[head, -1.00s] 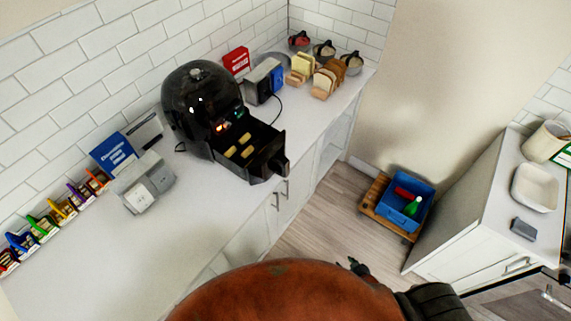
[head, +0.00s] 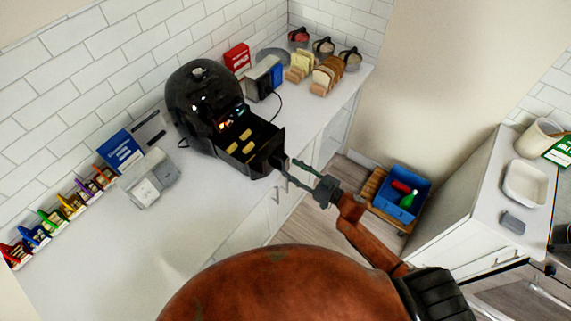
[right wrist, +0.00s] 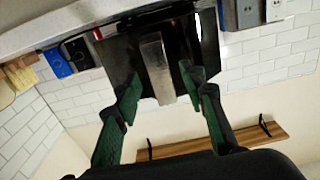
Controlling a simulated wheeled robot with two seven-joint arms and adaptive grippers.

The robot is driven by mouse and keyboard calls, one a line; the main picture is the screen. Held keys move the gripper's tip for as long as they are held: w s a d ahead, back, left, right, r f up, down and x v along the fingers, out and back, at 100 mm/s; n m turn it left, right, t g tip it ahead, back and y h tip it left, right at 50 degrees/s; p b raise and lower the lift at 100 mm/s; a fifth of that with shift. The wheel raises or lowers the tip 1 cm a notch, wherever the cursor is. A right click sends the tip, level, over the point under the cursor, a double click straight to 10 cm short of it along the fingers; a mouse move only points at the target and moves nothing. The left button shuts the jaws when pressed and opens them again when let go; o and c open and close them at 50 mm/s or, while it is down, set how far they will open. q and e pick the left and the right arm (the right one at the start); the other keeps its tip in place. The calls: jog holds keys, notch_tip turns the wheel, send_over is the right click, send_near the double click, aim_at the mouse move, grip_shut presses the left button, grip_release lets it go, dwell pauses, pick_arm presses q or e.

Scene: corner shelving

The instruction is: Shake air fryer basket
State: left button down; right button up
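The black air fryer (head: 200,100) stands on the counter against the tiled wall. Its basket (head: 262,158) is pulled out toward the counter's front edge, with several yellow pieces (head: 240,141) lying in it. My right gripper (head: 283,169) reaches the basket's front at the handle. In the right wrist view the green-padded fingers (right wrist: 160,95) are spread apart, with the basket handle (right wrist: 157,68) between their tips; I see a gap on both sides of it. My left gripper is not in view.
Bread slices (head: 327,75), lidded jars and boxes stand on the counter right of the fryer. A grey socket block (head: 150,180) and colourful packets are at left. A blue crate (head: 402,190) sits on a low wooden platform on the floor. The front left counter is clear.

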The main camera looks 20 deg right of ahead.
aim_at(287, 166)
jog(key=x, duration=0.2)
jog(key=shift+w+a, duration=0.2)
jog(key=shift+w, duration=0.05)
jog(key=shift+w+a, duration=0.35)
jog(key=shift+w, duration=0.15)
jog(key=c, duration=0.6)
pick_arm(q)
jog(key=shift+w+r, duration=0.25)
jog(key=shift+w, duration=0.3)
pick_arm(e)
grip_shut()
